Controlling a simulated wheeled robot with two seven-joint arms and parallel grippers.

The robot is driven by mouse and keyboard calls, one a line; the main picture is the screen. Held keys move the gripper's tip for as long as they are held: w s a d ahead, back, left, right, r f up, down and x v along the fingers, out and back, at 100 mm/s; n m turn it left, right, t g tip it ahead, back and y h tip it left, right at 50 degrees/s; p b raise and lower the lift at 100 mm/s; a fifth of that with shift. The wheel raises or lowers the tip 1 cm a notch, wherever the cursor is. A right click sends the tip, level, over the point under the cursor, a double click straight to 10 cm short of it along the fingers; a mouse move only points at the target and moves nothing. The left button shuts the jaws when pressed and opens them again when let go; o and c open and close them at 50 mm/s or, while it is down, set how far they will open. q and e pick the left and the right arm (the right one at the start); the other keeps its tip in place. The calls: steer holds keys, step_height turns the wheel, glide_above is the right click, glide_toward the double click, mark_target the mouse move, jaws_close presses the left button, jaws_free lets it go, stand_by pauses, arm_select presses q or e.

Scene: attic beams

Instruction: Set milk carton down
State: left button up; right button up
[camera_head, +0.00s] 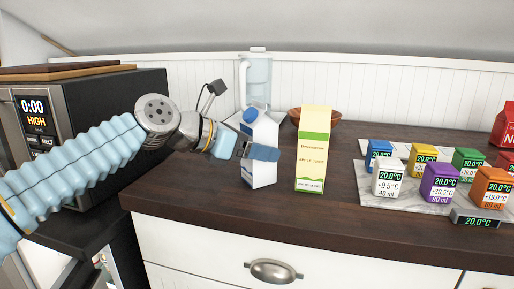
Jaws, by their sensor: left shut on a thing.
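The milk carton (263,172) is white and blue with a blue cap. It stands tilted to the left of a yellow and white apple juice carton (312,150). My left gripper (260,153) is shut on the milk carton, with its blue finger across the front face. The carton's base is close to the dark wooden counter (220,205); I cannot tell if it touches. My right gripper is not in view.
A clear pitcher (257,75) and a brown bowl (300,115) stand behind the cartons. Several coloured cubes, such as a purple one (440,183), sit on a marble board (378,208) at right. A microwave (95,115) is at left. The front left counter is clear.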

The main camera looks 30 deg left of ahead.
arm_select(q)
steer(key=o, duration=1.5)
steer(key=v, duration=1.2)
steer(key=shift+r, duration=0.1)
